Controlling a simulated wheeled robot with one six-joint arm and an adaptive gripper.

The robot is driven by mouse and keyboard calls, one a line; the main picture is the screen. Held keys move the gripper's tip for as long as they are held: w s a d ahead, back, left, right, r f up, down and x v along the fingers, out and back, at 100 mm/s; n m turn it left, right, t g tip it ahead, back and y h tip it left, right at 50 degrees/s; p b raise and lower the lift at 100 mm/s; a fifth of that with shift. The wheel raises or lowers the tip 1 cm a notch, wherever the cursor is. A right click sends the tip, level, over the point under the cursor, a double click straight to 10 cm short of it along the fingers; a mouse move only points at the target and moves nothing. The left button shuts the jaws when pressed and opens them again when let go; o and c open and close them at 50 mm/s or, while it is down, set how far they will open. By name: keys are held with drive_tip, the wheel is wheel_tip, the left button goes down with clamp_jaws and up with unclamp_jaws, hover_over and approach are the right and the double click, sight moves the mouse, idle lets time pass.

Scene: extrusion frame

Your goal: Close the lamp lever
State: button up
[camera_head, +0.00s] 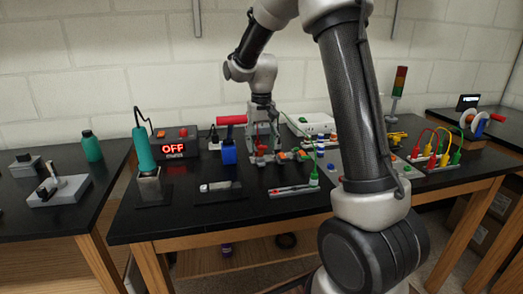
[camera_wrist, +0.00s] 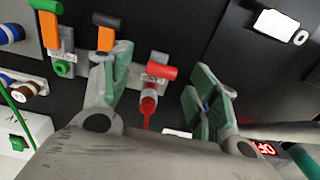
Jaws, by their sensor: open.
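My gripper (camera_wrist: 158,70) is open and empty, pointing down over a row of small levers. In the wrist view, a red-handled lever (camera_wrist: 162,72) with a red stem or lead below it shows between the two green-padded fingers. I cannot tell whether they touch it. In the head view, my gripper (camera_head: 262,135) is low over the table's back middle.
A red-handled blue device (camera_head: 228,152) stands left of my gripper. A box (camera_head: 176,140) behind it reads OFF in red. A teal-handled tool (camera_head: 143,150) stands in a holder at left. A signal tower (camera_head: 398,82) and colored leads (camera_head: 436,146) are at right.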

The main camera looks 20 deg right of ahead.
sight(263, 149)
drive_tip(key=shift+f, duration=1.4)
drive_tip(key=c, duration=1)
drive_tip(key=shift+s+f+t, duration=0.25)
drive_tip(key=shift+s+t, duration=0.25)
drive_tip(key=shift+t, duration=0.6)
drive_tip(key=shift+s+d+f+t+h, duration=0.1)
drive_tip(key=shift+f+t+h, duration=0.1)
drive_tip(key=shift+t+h, duration=0.4)
drive_tip(key=shift+f+t, duration=0.15)
drive_tip(key=shift+t, duration=0.35)
